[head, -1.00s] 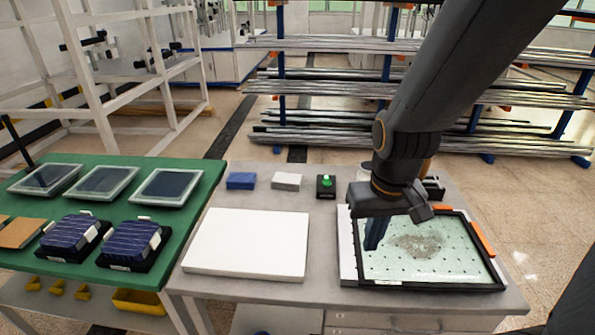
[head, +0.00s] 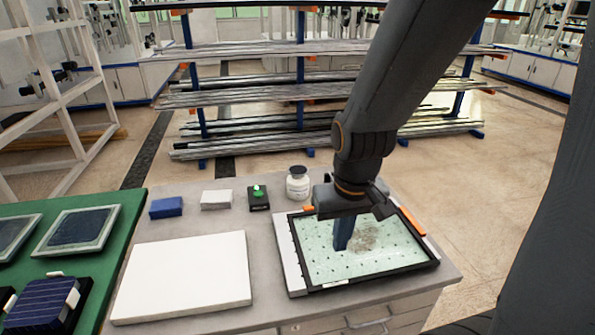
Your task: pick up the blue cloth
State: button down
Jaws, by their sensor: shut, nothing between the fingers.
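The blue cloth (head: 166,207) is a small folded block lying at the back left of the grey table, beside a white folded cloth (head: 216,199). My gripper (head: 342,235) is over the black-framed glass panel (head: 400,255) at the right of the table, pointing down. It is shut and empty, well to the right of the blue cloth. Its fingers look dark blue, and I cannot tell whether their tips touch the glass. A greyish smudge (head: 366,238) shows on the glass beside the fingers.
A white slab (head: 185,275) lies at the front left of the table. A green button box (head: 259,197) and a white jar (head: 297,183) stand at the back. A green bench (head: 112,205) with dark panels adjoins on the left. Metal racks (head: 300,85) stand behind.

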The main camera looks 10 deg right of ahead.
aim_at(173, 206)
jog(key=u, duration=0.05)
jog(key=k, duration=1)
jog(key=u, duration=2.2)
jog(key=i, duration=1.7)
jog(key=z, duration=2.3)
jog(key=i, duration=0.5)
